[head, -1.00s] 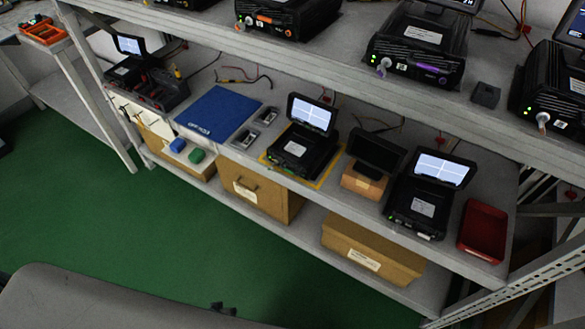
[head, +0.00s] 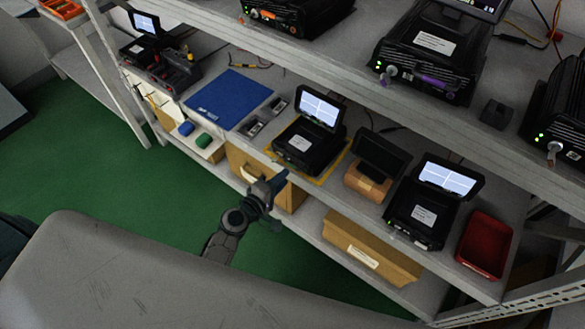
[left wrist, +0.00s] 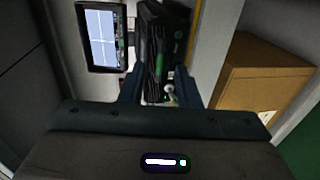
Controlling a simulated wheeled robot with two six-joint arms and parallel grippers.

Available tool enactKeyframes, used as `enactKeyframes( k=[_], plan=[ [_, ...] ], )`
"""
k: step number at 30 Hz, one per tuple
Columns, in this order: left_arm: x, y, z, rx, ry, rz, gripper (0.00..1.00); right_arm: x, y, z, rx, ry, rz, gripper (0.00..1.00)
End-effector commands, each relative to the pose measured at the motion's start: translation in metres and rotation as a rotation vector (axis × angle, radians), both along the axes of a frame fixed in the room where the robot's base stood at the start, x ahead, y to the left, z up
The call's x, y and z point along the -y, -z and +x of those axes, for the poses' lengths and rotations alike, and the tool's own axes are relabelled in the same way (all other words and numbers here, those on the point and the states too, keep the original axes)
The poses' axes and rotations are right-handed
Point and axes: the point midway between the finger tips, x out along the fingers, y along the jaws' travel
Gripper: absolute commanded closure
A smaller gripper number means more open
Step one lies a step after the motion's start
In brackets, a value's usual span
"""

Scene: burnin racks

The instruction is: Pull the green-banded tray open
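A black unit (head: 310,148) with a tilted-up screen stands on a yellow-edged patch of the middle shelf in the head view. In the left wrist view its black front (left wrist: 162,45) carries a green strip and a small pale knob; the tray appears shut, but its edges are hard to make out. My left gripper (head: 276,184) is just in front of the shelf edge, below and in front of this unit. In the left wrist view its fingers (left wrist: 160,88) are spread apart with the unit's front beyond the gap, and nothing is held. My right gripper is not in view.
Below the shelf are a brown drawer box (head: 240,168) and a long cardboard box (head: 370,247). A second black unit (head: 420,210) and a red bin (head: 485,245) stand to the right. A blue mat (head: 228,98) lies left. Several units stand on the upper shelf.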

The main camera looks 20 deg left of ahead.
Motion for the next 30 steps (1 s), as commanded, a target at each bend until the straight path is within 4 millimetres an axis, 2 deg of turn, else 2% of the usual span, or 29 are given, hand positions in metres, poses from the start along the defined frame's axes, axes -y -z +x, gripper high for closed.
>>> enactKeyframes(
  k=[3, 9, 21, 26, 30],
  plan=[
    [0.008, 0.003, 0.021, 0.0, 0.0, -0.002, 0.7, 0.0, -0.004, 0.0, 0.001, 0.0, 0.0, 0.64],
    [0.016, 0.01, 0.044, 0.0, 0.001, 0.0, 0.7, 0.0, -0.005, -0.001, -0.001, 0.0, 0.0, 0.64],
    [0.019, 0.012, 0.05, -0.001, 0.0, 0.001, 0.7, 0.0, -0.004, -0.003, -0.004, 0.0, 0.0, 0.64],
    [0.018, 0.012, 0.05, -0.001, 0.0, 0.001, 1.0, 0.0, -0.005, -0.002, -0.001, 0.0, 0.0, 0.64],
    [0.018, 0.012, 0.05, -0.002, 0.0, 0.002, 1.0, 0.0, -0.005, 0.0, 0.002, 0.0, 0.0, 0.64]
  ],
)
